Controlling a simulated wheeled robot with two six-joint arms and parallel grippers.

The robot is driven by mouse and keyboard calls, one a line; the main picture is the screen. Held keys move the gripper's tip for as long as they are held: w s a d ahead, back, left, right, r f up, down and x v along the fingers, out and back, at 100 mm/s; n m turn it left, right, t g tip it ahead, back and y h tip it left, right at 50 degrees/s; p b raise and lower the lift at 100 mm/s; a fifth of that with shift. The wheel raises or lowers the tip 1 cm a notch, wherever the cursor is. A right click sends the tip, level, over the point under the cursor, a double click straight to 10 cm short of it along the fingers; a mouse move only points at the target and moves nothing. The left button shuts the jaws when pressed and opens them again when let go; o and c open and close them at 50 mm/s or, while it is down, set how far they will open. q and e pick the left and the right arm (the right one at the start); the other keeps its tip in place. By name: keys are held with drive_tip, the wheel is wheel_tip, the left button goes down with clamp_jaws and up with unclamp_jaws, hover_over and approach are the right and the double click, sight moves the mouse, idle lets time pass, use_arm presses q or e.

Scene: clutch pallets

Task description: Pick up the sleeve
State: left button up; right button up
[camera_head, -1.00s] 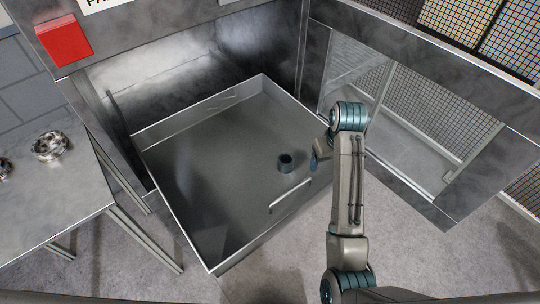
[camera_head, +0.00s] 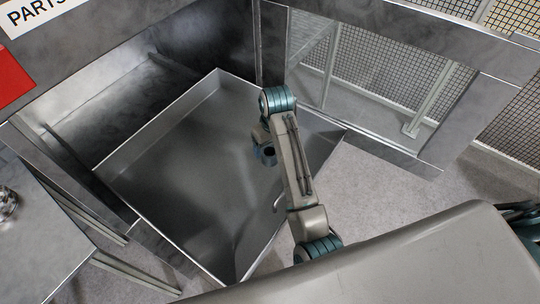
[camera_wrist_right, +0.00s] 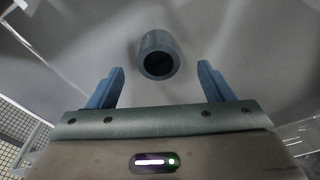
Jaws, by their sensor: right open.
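The sleeve (camera_head: 268,154) is a short, grey-blue hollow cylinder with a dark bore, standing in the large metal tray (camera_head: 190,190). In the right wrist view the sleeve (camera_wrist_right: 160,44) sits ahead of the fingertips, roughly centred between them. My right gripper (camera_head: 261,134) is beside the sleeve in the head view, partly hidden by its own arm. In the right wrist view my right gripper (camera_wrist_right: 160,78) has its two blue fingers apart with nothing between them. My left gripper is not in view.
A metal frame with mesh panels (camera_head: 360,75) stands behind and right. A metal table (camera_head: 35,240) stands at left with a shiny part (camera_head: 7,203) on it. The tray's left floor is clear.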

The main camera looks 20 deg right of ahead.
sight(270, 152)
drive_tip(key=shift+w+a+f, duration=0.1)
drive_tip(key=shift+a+f, duration=0.05)
drive_tip(key=shift+f, duration=0.1)
drive_tip(key=f+p, duration=0.2)
drive_tip(key=f, duration=0.2)
drive_tip(key=shift+w+p, duration=0.3)
drive_tip(key=shift+p, duration=0.1)
drive_tip(key=shift+d+f, duration=0.2)
drive_tip(key=shift+f, duration=0.2)
drive_tip(key=shift+w+a+f, duration=0.1)
drive_tip(key=shift+f, duration=0.05)
drive_tip(key=shift+c, duration=0.2)
drive_tip(key=c, duration=1.1)
drive_tip(key=shift+c, duration=1.1)
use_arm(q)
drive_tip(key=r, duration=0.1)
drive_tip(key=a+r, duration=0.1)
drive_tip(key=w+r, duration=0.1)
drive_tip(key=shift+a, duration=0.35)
